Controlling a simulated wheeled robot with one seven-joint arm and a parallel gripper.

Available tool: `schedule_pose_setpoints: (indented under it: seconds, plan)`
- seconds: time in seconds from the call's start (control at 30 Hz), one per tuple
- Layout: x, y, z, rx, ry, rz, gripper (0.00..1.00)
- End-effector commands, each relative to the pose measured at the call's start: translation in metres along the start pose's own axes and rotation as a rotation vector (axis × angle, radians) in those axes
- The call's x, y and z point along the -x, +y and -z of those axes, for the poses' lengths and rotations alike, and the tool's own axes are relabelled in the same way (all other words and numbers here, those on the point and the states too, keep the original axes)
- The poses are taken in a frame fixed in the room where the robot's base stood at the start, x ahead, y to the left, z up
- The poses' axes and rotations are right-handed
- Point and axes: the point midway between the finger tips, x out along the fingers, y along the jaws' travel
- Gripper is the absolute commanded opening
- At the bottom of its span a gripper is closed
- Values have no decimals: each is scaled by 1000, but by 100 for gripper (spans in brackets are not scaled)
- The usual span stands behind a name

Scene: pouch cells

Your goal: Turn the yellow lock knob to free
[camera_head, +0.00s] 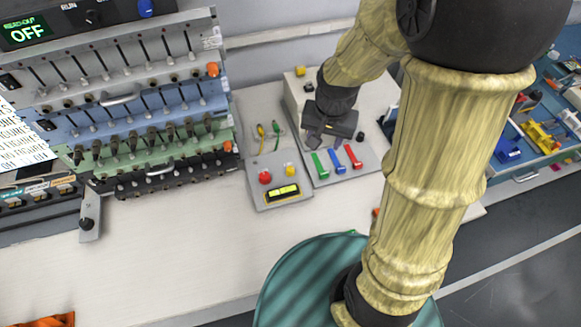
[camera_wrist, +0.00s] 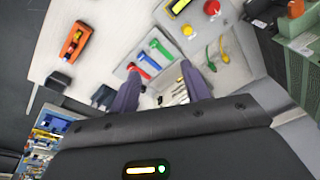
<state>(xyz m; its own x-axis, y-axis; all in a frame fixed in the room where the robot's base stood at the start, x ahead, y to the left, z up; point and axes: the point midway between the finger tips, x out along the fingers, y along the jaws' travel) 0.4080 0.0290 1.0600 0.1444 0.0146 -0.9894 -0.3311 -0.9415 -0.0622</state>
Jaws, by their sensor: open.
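A small yellow knob (camera_head: 290,170) sits on the grey control panel (camera_head: 262,204), right of a red button and above a yellow-lit display. It also shows in the wrist view (camera_wrist: 187,30), above and beyond my fingertips. Another small yellow piece (camera_head: 300,71) sits on the box at the back; I cannot tell which is the lock knob. My gripper (camera_head: 325,143) is over the neighbouring panel, behind the coloured levers and apart from the yellow knob. In the wrist view my gripper (camera_wrist: 162,82) has its two dark fingers spread, with nothing held between them. The knob's marking is too small to read.
Green, blue and red levers (camera_head: 337,162) stand close by my gripper. The red button (camera_head: 265,177) and plugged cables (camera_head: 268,133) are left of it. A tall rack of coloured modules (camera_head: 140,105) stands at left. The bench front (camera_head: 180,240) is clear.

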Motion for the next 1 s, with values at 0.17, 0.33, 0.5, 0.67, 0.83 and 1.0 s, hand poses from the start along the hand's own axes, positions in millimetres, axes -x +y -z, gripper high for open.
schedule_pose_setpoints:
  seconds: [0.17, 0.33, 0.5, 0.67, 0.83, 1.0]
  plan:
    - [-44, -49, 28, -283, -71, -39, 47]
    - [-72, -81, 40, -490, -104, -83, 47]
    - [-79, -90, 43, -560, -111, -97, 47]
    - [-79, -90, 43, -560, -111, -97, 47]
    - [-81, -89, 43, -559, -111, -97, 47]
    - [-94, -88, 41, -559, -112, -99, 47]
